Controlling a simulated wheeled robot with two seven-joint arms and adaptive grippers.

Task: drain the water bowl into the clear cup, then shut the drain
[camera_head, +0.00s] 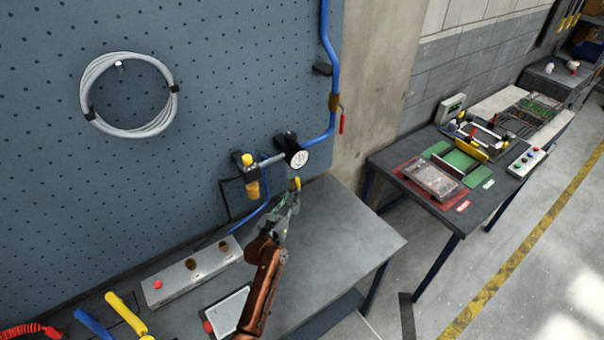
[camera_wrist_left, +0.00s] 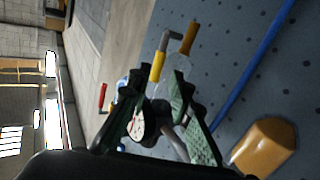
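The water bowl (camera_head: 253,190) is the amber cup under the yellow-capped unit on the pegboard. In the left wrist view the amber bowl (camera_wrist_left: 265,145) is at lower right. My left gripper (camera_head: 291,200) is right of and slightly below it, apart from it. A yellow part (camera_head: 296,183) shows at the fingertips. The drain under the bowl is too small to make out. My right gripper is not in view.
A round gauge (camera_head: 297,156) and a blue pipe (camera_head: 331,60) with a red handle (camera_head: 342,123) are close by. The bench (camera_head: 350,235) is bare on the right. A pale block (camera_head: 190,270) lies on its left. A second table (camera_head: 440,215) stands right.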

